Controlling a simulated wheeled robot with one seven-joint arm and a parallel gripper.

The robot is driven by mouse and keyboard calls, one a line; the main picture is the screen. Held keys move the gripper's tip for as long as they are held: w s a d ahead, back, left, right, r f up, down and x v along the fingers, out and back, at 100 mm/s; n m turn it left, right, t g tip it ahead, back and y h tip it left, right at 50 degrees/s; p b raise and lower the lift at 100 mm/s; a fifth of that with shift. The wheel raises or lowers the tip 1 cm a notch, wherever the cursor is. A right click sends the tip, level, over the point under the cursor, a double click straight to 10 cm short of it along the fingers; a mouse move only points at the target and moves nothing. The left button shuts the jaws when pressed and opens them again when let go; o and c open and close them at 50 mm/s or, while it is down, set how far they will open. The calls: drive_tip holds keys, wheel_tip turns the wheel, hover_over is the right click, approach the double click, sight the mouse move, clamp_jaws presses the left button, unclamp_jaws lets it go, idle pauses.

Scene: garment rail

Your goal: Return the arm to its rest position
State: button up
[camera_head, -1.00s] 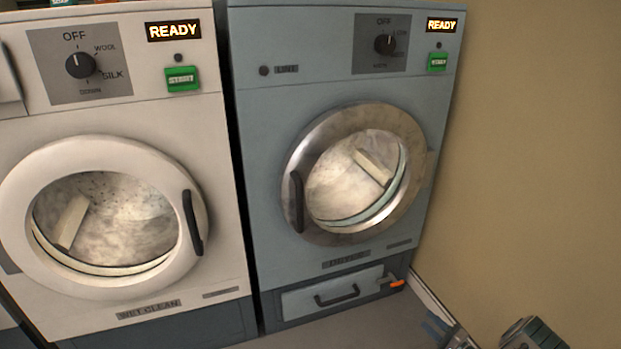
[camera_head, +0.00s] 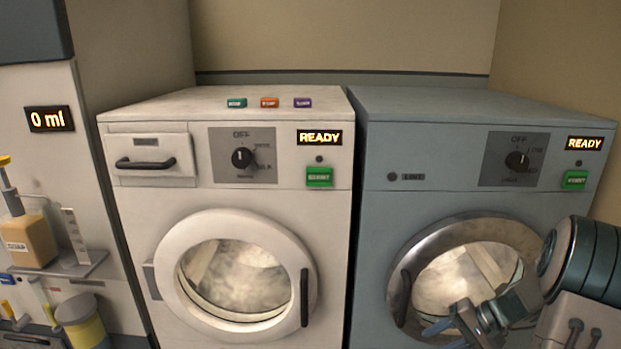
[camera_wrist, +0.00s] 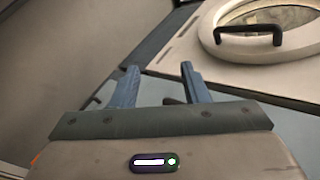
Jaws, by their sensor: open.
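My gripper (camera_head: 447,335) is at the lower right of the head view, in front of the blue-grey machine (camera_head: 410,220) and its round door. My arm comes in from the right edge. In the wrist view my gripper (camera_wrist: 160,84) has its two blue fingers apart, with nothing between them. Beyond the fingers are grey panels and, at the upper right, a white round door (camera_wrist: 225,40) with a black handle. The gripper touches nothing that I can see.
A white machine (camera_head: 130,215) stands left of the blue-grey one; both doors are shut and both displays read READY. At far left are a soap bottle (camera_head: 30,240), a small shelf and a yellow container (camera_head: 85,325). Walls close off the back and right.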

drive_tip(key=s+a+r+n+h+p, duration=0.2)
drive_tip(key=s+a+r+h+p, duration=0.1)
drive_tip(key=r, duration=0.6)
drive_tip(key=s+a+r+n+h+p, duration=0.2)
drive_tip(key=s+a+r+p, duration=0.4)
drive_tip(key=s+r, duration=0.3)
drive_tip(key=s+a+r+n+h+p, duration=0.1)
drive_tip(key=s+a+r+h+p, duration=0.3)
drive_tip(key=r, duration=0.5)
drive_tip(key=shift+s+a+r+n+t+p, duration=0.35)
drive_tip(key=shift+s+a, duration=0.6)
drive_tip(key=shift+a, duration=0.55)
